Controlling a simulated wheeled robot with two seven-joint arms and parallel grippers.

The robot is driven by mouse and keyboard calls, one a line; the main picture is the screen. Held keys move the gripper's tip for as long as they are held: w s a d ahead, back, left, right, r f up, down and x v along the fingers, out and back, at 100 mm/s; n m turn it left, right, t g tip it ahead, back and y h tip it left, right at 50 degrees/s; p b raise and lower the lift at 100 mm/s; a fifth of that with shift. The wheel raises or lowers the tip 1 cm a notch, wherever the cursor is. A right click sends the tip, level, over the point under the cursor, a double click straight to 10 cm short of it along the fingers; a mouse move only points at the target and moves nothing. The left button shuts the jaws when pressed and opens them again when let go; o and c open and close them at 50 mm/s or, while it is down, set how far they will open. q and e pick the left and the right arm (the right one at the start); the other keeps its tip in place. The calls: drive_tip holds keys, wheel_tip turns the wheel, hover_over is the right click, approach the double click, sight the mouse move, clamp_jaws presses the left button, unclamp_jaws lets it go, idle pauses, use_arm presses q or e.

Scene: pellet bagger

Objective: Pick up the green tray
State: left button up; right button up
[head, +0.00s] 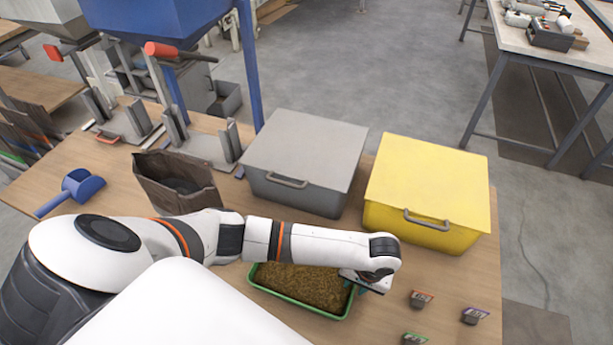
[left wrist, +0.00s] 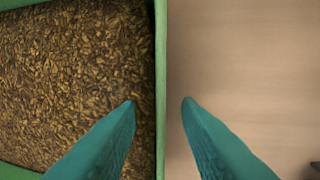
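The green tray (head: 300,303) lies on the wooden table in front of the grey and yellow boxes, filled with brown pellets. Its upper edge is partly behind my left forearm. My left gripper (head: 366,282) is at the tray's right end, with its teal fingers partly hidden by the wrist. In the left wrist view the fingers (left wrist: 159,104) are apart, one on each side of the green rim (left wrist: 161,50). One finger is over the pellets, the other over bare table. I see a gap between the fingers and the rim. My right gripper is not in view.
A grey lidded box (head: 305,160) and a yellow lidded box (head: 425,190) stand behind the tray. A brown bag (head: 180,183) and a blue scoop (head: 80,188) are to the left. Small labelled holders (head: 421,299) sit to the right of the tray, near some bare table.

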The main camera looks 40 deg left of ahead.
use_arm(q)
drive_tip(key=shift+f, duration=0.35)
clamp_jaws()
drive_tip(key=shift+r, duration=0.1)
